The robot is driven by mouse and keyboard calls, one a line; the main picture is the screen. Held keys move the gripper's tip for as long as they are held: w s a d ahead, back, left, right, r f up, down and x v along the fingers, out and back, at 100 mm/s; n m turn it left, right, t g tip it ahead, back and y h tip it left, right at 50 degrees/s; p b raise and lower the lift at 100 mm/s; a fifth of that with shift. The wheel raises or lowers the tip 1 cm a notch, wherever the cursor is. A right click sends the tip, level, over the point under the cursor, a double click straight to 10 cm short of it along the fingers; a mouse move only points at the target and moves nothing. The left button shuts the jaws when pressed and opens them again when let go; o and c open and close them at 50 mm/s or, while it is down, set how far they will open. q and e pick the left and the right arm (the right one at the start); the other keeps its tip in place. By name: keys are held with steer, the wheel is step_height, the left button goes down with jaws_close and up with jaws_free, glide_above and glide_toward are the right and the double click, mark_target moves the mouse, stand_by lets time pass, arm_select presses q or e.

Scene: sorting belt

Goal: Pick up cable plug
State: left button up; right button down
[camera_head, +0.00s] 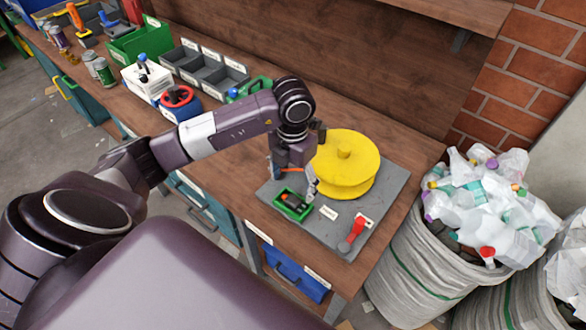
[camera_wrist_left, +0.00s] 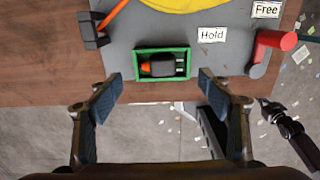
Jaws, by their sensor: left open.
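The cable plug (camera_wrist_left: 160,65) is black with an orange end and lies in a small green tray (camera_wrist_left: 137,74) on a grey board. In the head view the plug (camera_head: 290,201) shows in the green tray (camera_head: 306,214) near the board's front edge. My left gripper (camera_wrist_left: 158,95) is open and empty, with its fingers on either side of the tray in the wrist view. In the head view my left gripper (camera_head: 294,184) is just above the tray.
A yellow reel (camera_head: 345,160) stands behind the tray. A red lever (camera_head: 355,230) and Hold and Free labels are to the right on the grey board (camera_head: 385,205). Bins and tools line the bench at left. Sacks of bottles (camera_head: 430,255) stand at right.

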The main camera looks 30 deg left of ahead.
arm_select(q)
steer(key=f+p, duration=0.1)
steer(key=f, duration=0.1)
steer(key=f+p, duration=0.1)
steer(key=f, duration=0.1)
steer(key=shift+s+d+f, duration=0.15)
steer(key=shift+d+f, duration=0.05)
steer(key=shift+f, duration=0.55)
steer(key=c, duration=1.6)
steer(key=shift+s, duration=0.1)
steer(key=shift+r, duration=0.6)
step_height(320, 180, up, 14)
steer(key=b, duration=0.3)
step_height(320, 180, up, 5)
glide_above(293, 199)
steer(key=shift+p, duration=0.4)
steer(key=shift+f, duration=0.1)
